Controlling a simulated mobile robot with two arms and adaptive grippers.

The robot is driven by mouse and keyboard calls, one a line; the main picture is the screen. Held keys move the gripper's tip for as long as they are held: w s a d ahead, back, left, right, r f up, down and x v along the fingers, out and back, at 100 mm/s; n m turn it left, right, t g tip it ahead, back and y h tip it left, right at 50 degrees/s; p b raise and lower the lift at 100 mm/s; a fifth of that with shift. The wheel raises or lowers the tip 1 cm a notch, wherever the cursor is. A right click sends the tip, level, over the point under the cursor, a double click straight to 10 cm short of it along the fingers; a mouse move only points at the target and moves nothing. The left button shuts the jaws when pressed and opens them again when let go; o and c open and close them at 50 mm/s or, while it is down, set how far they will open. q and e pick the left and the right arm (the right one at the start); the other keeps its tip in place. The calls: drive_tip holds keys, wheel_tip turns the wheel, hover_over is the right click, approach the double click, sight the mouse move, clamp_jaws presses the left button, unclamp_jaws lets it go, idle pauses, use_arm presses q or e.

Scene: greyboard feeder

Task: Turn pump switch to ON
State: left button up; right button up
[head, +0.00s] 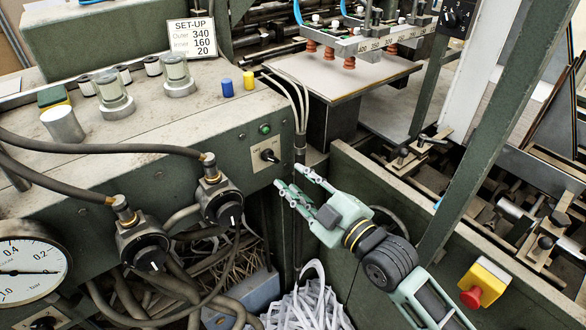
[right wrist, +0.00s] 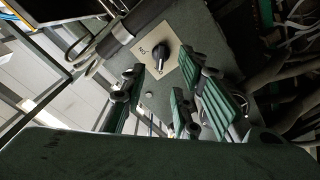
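The pump switch (head: 268,155) is a black rotary knob on a pale plate, on the front of the green cabinet below a green lamp. In the right wrist view the black knob (right wrist: 160,53) shows on its cream plate with small dark lettering. I cannot tell for sure which mark it points to. My right gripper (head: 294,178) is just below and right of the switch, apart from it. My left gripper is not in view.
The green lamp (head: 264,129) sits above the switch, with grey cables running down at its right. Two hose-fitted regulators (head: 143,245) and a pressure gauge (head: 27,272) are at left. A green wall (head: 370,185) stands behind my right arm; a red stop button (head: 471,297) is lower right.

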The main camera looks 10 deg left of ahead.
sight(274, 161)
drive_tip(key=p+x, duration=0.1)
drive_tip(key=x, duration=0.7)
drive_tip(key=shift+s+a, duration=0.1)
drive_tip(key=shift+c, duration=0.5)
clamp_jaws()
